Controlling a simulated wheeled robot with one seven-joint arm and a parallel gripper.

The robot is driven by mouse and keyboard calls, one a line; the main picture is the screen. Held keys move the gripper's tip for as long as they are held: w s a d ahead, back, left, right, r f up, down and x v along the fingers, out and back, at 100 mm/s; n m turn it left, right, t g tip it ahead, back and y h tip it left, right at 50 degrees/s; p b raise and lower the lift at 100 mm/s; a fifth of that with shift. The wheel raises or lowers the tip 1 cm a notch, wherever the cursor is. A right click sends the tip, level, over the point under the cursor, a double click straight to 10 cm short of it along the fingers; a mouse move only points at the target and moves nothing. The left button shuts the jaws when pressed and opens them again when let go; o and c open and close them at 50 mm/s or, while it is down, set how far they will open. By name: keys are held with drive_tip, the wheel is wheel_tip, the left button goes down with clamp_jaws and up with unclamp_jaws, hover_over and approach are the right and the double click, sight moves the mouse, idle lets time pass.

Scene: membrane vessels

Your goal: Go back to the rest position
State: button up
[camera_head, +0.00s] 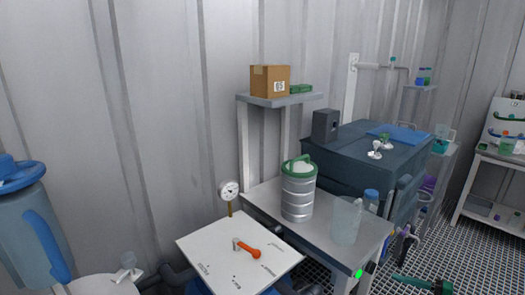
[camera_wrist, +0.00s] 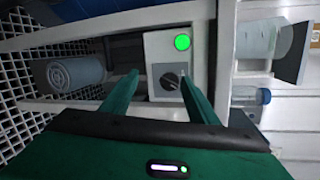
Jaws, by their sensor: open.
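My gripper (camera_wrist: 160,74) is open in the wrist view, with its two green fingers pointing at a pale control box (camera_wrist: 153,49). A black rotary knob (camera_wrist: 171,81) on the box shows between the fingers, apart from both, and nothing is held. A lit green lamp (camera_wrist: 182,42) sits above the knob. In the head view the lamp (camera_head: 358,273) glows at the front corner of the grey bench. A green part at the lower right edge there looks like my gripper (camera_head: 398,279), to the right of the box.
The grey bench (camera_head: 265,206) carries a metal vessel (camera_head: 297,198) with a green rim, a clear jug (camera_head: 346,221) and a blue-capped bottle (camera_head: 370,200). A white board (camera_head: 215,262) with an orange-handled tool (camera_head: 247,249) stands left. Grated floor (camera_head: 450,255) lies open at right.

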drive_tip(key=s+a+r+n+g+h, duration=0.1)
drive_tip(key=s+a+r+g+h, duration=0.2)
drive_tip(key=s+r, duration=0.6)
drive_tip(key=s+a+r+n+g+h, duration=0.2)
drive_tip(key=s+a+r+g+h, duration=0.1)
drive_tip(key=s+r, duration=0.6)
drive_tip(key=s+a+r+n+g+h, duration=0.1)
drive_tip(key=s+a+r+g+h, duration=0.2)
drive_tip(key=s+r, duration=0.6)
wheel_tip(320, 180, up, 4)
drive_tip(key=g+h, duration=0.1)
drive_tip(key=h, duration=0.1)
drive_tip(key=shift+s+f+n+h, duration=0.2)
drive_tip(key=shift+s+n+h, duration=0.1)
drive_tip(key=shift+n, duration=0.1)
drive_tip(key=shift+w+a, duration=0.1)
drive_tip(key=shift+w+f, duration=0.25)
drive_tip(key=shift+w, duration=0.35)
